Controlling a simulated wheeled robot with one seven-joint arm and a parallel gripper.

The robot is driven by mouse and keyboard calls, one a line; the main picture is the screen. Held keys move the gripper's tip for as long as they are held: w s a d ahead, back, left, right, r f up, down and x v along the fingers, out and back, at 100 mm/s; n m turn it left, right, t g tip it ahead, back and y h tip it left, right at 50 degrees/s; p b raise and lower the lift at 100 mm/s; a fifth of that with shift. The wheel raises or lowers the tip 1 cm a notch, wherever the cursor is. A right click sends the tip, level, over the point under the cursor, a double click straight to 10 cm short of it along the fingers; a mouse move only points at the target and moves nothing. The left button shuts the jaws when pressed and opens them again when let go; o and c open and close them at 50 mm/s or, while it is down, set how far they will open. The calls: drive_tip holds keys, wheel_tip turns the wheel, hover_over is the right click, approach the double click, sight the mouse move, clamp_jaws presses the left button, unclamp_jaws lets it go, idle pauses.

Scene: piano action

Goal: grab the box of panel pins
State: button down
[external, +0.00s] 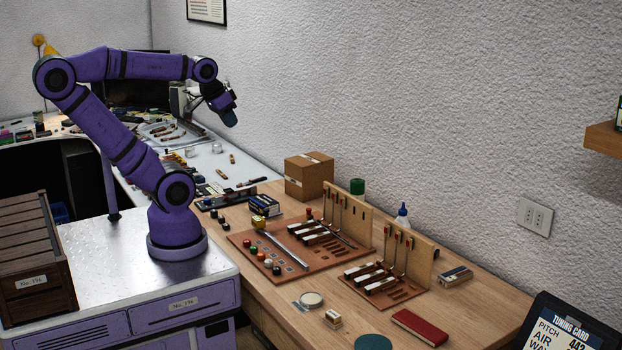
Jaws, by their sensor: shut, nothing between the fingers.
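My gripper (231,118) is at the end of the raised purple arm, high above the back part of the bench. It points down, looks shut and is apart from everything on the bench. No label reading panel pins is legible. Small boxes that could be it include a dark blue box (265,206) behind the brown board, a pale little box (332,319) at the front edge, and a grey-brown box (455,276) at the right. I cannot tell which one holds panel pins.
A cardboard box (309,176) and a green cylinder (357,186) stand near the wall. Two brown boards hold key parts with upright wooden panels (347,215). A white-blue bottle (402,216), a red block (420,327) and a tuning card (567,335) are at the right.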

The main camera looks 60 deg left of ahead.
drive_tip(key=c, duration=1.8)
unclamp_jaws()
drive_tip(key=shift+c, duration=0.2)
drive_tip(key=o, duration=1.8)
drive_tip(key=shift+o, duration=0.2)
drive_tip(key=m+g+y, duration=0.5)
drive_tip(key=m+g, duration=0.1)
drive_tip(key=m, duration=1.1)
hover_over(264, 200)
drive_tip(key=d, duration=0.4)
drive_tip(key=f, duration=3.2)
drive_tip(key=shift+w+a+f, duration=0.15)
drive_tip(key=shift+a+f, duration=0.05)
drive_tip(key=shift+a, duration=0.05)
drive_tip(key=shift+w+x, duration=0.2)
drive_tip(key=shift+x, duration=2.55)
drive_tip(key=shift+w+x, duration=0.15)
drive_tip(key=shift+x, duration=2.55)
